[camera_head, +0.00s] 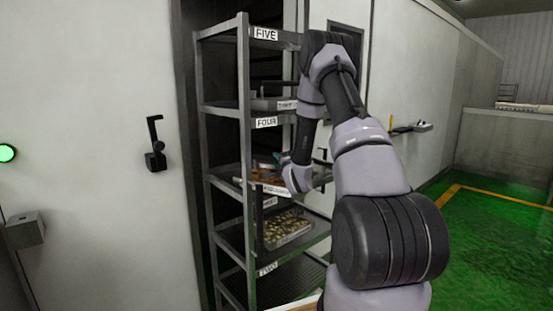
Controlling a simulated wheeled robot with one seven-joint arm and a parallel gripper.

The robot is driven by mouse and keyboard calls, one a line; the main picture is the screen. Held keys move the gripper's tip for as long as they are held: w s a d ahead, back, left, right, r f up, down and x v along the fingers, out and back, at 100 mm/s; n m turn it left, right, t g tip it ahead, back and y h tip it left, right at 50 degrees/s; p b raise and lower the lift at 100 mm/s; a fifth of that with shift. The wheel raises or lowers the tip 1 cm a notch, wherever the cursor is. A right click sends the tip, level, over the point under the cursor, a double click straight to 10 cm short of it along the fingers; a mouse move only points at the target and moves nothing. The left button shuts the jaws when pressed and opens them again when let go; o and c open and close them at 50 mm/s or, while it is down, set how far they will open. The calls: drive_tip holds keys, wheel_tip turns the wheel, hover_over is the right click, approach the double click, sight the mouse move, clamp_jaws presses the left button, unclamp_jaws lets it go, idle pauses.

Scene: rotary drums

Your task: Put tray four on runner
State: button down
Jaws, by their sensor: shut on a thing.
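A tall open metal rack (245,150) stands in the doorway of a pale wall cabinet, with labels on its levels: FIVE at the top, FOUR below it, TWO near the bottom. My gripper (281,160) is at the rack between the FOUR level and the level below. It is shut on a tray (262,181) with brownish contents, partly hidden behind the gripper and wrist. A label on that tray's front is too small to read. Another tray (272,104) sits on the FOUR level, its label partly hidden by my arm.
A tray of pale pieces (284,229) lies on a lower rack shelf. A black latch handle (155,145) is on the wall at left, above a grey box (25,230) at the far left. Green floor (490,225) with a yellow line is open at right.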

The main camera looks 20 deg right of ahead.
drive_tip(key=c, duration=0.6)
unclamp_jaws()
drive_tip(key=shift+f, duration=0.1)
drive_tip(key=shift+c, duration=0.2)
